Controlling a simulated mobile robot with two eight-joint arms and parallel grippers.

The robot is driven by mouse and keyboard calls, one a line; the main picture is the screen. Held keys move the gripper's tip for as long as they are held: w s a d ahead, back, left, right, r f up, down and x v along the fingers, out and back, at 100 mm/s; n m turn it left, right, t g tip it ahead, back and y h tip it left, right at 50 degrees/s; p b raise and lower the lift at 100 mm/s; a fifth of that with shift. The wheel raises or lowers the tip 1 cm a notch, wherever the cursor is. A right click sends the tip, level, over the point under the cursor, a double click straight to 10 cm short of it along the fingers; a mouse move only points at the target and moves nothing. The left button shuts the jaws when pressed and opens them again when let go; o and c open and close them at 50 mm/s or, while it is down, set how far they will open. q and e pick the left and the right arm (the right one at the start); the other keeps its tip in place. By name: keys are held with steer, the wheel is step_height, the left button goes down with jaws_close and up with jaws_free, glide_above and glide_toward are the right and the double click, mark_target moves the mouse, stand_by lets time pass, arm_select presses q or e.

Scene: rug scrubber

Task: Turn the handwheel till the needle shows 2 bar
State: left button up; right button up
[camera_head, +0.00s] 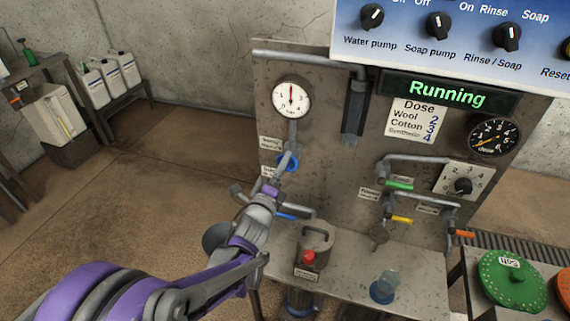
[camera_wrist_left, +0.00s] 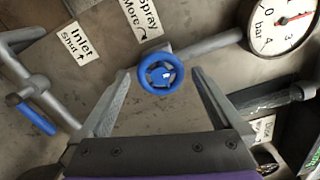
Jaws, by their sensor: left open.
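The blue handwheel (camera_head: 287,163) sits on a grey pipe below the round white gauge (camera_head: 291,98). In the head view the gauge's red needle points about straight up; the exact reading is too small to tell. In the left wrist view the gauge (camera_wrist_left: 284,22) is cut off at the top right. My left gripper (camera_head: 279,174) is open, just in front of the handwheel. In the left wrist view the handwheel (camera_wrist_left: 161,73) lies between and slightly beyond the open fingertips (camera_wrist_left: 160,73), with gaps at both sides. My right gripper is not in view.
A blue lever (camera_wrist_left: 37,118) on a pipe is left of the fingers in the wrist view. Pipes with green (camera_head: 399,184) and yellow (camera_head: 402,219) handles are to the right.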

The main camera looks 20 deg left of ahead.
arm_select(q)
steer(key=s, duration=0.7)
steer(key=shift+a+b, duration=0.15)
steer(key=shift+b, duration=0.15)
steer(key=shift+s, duration=0.15)
steer(key=s, duration=0.9)
steer(key=shift+a, duration=0.15)
steer(key=shift+w, duration=0.1)
steer(key=s+a+f+n+g+y, duration=0.3)
steer(key=s+f+n+g, duration=0.25)
steer(key=n, duration=0.75)
steer(key=s+d+f+n+g+h, duration=0.1)
steer(key=s+d+f+n+g, duration=0.1)
steer(key=s+n+g, duration=0.1)
steer(key=s+d+f+n+g+h, duration=0.1)
steer(key=s+d+f+n+g, duration=0.2)
steer(key=s, duration=0.4)
steer(key=n+g, duration=0.1)
steer(key=n, duration=0.1)
steer(key=shift+f+n, duration=0.35)
steer(key=shift+n, duration=0.05)
